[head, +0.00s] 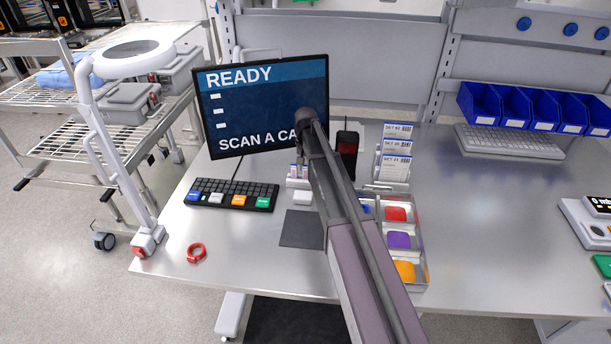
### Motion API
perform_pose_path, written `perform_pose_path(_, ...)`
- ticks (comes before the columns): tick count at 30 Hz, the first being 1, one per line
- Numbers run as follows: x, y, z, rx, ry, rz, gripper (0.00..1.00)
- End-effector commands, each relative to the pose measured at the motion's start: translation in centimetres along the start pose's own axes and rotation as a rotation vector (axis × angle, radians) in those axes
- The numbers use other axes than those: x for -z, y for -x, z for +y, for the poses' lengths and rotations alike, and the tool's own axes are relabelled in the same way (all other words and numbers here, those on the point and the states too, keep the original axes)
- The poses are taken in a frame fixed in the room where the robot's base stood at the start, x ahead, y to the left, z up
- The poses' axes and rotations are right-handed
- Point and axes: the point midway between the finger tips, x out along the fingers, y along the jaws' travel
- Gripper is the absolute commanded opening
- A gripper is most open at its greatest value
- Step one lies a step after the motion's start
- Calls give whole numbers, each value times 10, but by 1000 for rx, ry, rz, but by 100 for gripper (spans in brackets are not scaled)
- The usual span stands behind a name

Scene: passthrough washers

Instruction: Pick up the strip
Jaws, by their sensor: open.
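I cannot make out a strip for certain. Upright labelled cards (396,148) stand in a rack right of the arm.
A monitor (262,105) reads READY. A keyboard (232,194), red ring (196,253), dark mat (301,229) and tray of coloured pieces (420,272) lie on the bench (480,235). A magnifier lamp (132,58) stands left, blue bins (515,108) back right. The right-centre bench is clear.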

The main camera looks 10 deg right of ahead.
Motion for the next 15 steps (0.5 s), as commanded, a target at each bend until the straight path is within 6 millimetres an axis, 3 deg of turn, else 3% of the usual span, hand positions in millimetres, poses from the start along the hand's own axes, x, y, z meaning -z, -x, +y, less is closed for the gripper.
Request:
perform_pose_path(6,0,0,0,0,0,0,43)
perform_pose_path(9,0,0,0,0,0,0,16)
perform_pose_path(15,0,0,0,0,0,0,13)
